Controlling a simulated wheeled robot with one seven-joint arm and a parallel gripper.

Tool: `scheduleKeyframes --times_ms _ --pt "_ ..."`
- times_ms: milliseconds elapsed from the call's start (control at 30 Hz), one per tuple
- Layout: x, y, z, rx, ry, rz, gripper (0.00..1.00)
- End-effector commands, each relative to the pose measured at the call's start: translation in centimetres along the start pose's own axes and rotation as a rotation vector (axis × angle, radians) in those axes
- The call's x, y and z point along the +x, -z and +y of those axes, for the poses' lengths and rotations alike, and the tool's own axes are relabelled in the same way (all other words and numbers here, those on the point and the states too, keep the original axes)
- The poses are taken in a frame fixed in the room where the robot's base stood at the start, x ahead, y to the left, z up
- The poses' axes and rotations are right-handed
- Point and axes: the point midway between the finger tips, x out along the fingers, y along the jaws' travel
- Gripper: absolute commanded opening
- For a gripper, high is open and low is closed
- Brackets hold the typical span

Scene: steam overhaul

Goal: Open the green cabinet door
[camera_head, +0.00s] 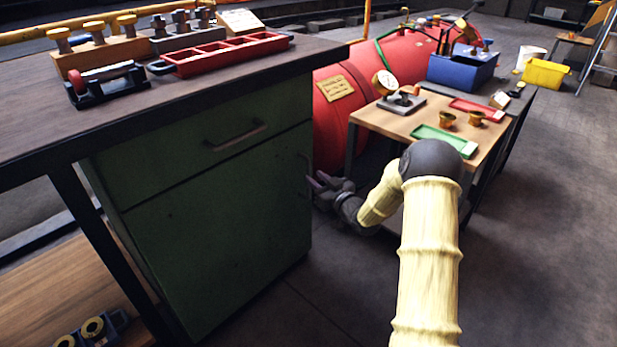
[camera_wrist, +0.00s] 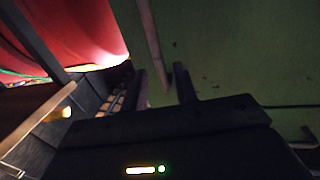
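The green cabinet (camera_head: 225,225) stands under the workbench, and its door below the drawer looks closed. The door handle (camera_head: 307,170) is a thin upright bar near the door's right edge. In the wrist view the handle (camera_wrist: 151,38) runs down the green door face (camera_wrist: 235,50). My gripper (camera_head: 318,184) is at the door's right edge, beside the handle. In the wrist view my gripper (camera_wrist: 163,88) shows two dark fingers apart, with the handle's near end appearing between them. I cannot tell whether either finger touches the handle.
A drawer handle (camera_head: 237,135) sticks out above the door. A red tank (camera_head: 340,110) and a small wooden table (camera_head: 400,122) with parts stand right of the cabinet, close to my arm. The floor (camera_head: 540,240) at the right is clear.

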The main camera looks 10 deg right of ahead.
Motion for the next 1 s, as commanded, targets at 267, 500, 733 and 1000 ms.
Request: scheduleKeyframes --times_ms 267,500,733,1000 --pt "4.1 -0.3 0.0 -0.002 0.0 0.0 0.29" --pt "4.8 0.0 0.0 0.001 -0.001 -0.001 0.29" --pt "4.7 0.0 0.0 0.0 -0.001 -0.001 0.11" --pt "4.7 0.0 0.0 0.0 -0.001 -0.001 0.0"
